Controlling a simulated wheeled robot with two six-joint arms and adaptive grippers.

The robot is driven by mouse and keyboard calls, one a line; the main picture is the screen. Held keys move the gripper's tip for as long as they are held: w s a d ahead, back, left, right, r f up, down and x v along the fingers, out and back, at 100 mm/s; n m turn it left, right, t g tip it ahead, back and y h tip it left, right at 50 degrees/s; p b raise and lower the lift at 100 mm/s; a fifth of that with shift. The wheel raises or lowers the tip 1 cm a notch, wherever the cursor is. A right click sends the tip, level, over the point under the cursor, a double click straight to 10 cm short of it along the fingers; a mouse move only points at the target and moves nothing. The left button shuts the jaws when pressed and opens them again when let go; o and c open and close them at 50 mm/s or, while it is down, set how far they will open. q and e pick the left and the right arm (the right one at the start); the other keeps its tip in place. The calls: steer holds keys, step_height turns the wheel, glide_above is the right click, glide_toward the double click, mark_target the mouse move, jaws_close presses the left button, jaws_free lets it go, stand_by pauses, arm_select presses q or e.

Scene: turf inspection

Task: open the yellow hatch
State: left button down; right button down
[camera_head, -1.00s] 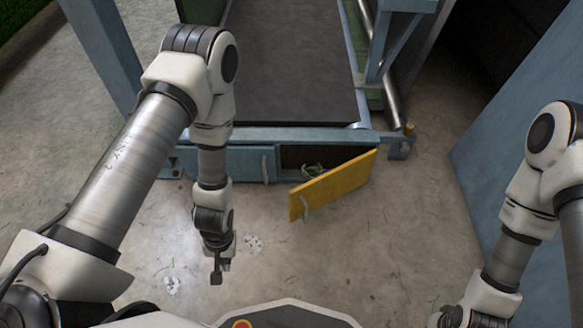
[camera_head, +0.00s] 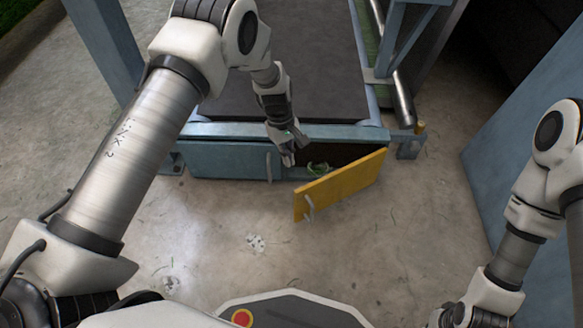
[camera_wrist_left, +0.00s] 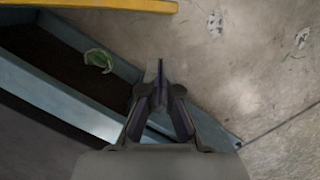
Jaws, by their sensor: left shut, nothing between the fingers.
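The yellow hatch (camera_head: 345,187) stands swung open, out from the front of a blue-grey frame, with a pale handle (camera_head: 309,208) on its outer face. Its edge shows at the top left of the left wrist view (camera_wrist_left: 110,4). The dark compartment behind it holds a green tangle (camera_head: 318,168), also visible in the left wrist view (camera_wrist_left: 98,59). My left gripper (camera_head: 287,157) is shut and empty, at the left side of the compartment opening, apart from the hatch. My right gripper (camera_head: 450,317) is low at the bottom right, partly cut off; its jaws are unclear.
A closed blue-grey door (camera_head: 228,161) with a handle sits left of the opening. A dark belt (camera_head: 300,60) lies above on the frame. A blue panel (camera_head: 530,130) stands at right. The concrete floor (camera_head: 390,250) before the hatch is clear apart from small scraps.

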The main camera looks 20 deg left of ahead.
mark_target(299, 189)
arm_select(q)
steer(key=s+d+f+b, duration=0.1)
steer(key=f+b, duration=0.1)
steer(key=s+d+f+b, duration=0.1)
steer(key=d+f, duration=0.1)
steer(key=f, duration=0.1)
steer(key=s+d+f+b, duration=0.1)
steer(key=s+f+b, duration=0.1)
steer(key=f, duration=0.1)
steer(key=shift+d+b, duration=0.3)
steer(key=shift+b, duration=0.05)
steer(key=shift+r, duration=0.1)
